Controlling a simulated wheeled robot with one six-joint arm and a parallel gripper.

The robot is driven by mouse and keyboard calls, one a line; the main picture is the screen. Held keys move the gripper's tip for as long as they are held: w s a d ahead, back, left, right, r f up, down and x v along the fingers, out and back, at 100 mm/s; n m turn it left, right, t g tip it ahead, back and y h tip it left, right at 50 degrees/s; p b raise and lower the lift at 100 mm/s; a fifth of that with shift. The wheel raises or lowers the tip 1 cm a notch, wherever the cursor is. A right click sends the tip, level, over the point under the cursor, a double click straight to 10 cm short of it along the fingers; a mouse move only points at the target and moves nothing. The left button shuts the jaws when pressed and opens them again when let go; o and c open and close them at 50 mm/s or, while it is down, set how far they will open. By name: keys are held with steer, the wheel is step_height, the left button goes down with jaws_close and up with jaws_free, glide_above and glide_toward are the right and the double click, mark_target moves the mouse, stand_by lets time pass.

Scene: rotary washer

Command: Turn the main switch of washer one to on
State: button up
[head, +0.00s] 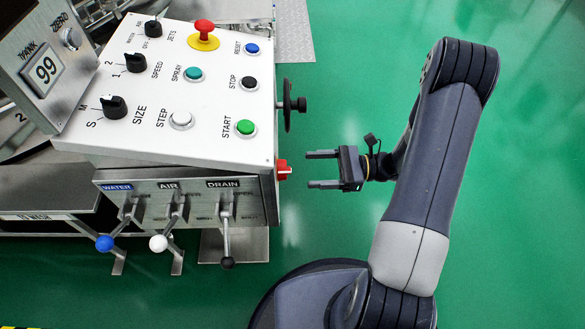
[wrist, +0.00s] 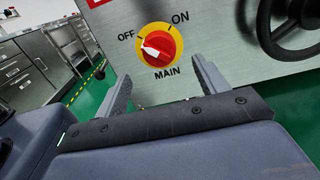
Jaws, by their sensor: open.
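The main switch is a red knob with a white pointer on a yellow disc (wrist: 158,45), labelled MAIN, on the washer's side panel. Its pointer is on the left, towards the OFF label; ON is up and to the right. In the head view the switch (head: 283,170) juts red from the right side of the washer's control box. My gripper (head: 308,170) is open and empty, its fingers facing the switch across a small gap. In the wrist view the fingers (wrist: 162,68) appear below the switch, one to each side.
A black handwheel (head: 290,106) sticks out of the same side panel, beyond the switch. The box top carries buttons and knobs, including a red emergency stop (head: 204,30). Levers, among them the DRAIN lever (head: 226,238), hang at the front. Green floor to the right is clear.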

mark_target(284, 170)
steer(key=a, duration=0.6)
steer(key=shift+a+b, duration=0.2)
steer(key=shift+b, duration=0.25)
steer(key=shift+w, duration=0.1)
steer(key=shift+c, duration=0.4)
steer(key=c, duration=0.9)
steer(key=shift+r+m+p, duration=0.15)
steer(key=shift+m+p, duration=0.15)
steer(key=shift+p, duration=0.15)
steer(key=shift+m+p, duration=5.75)
steer(key=shift+m, duration=2.85)
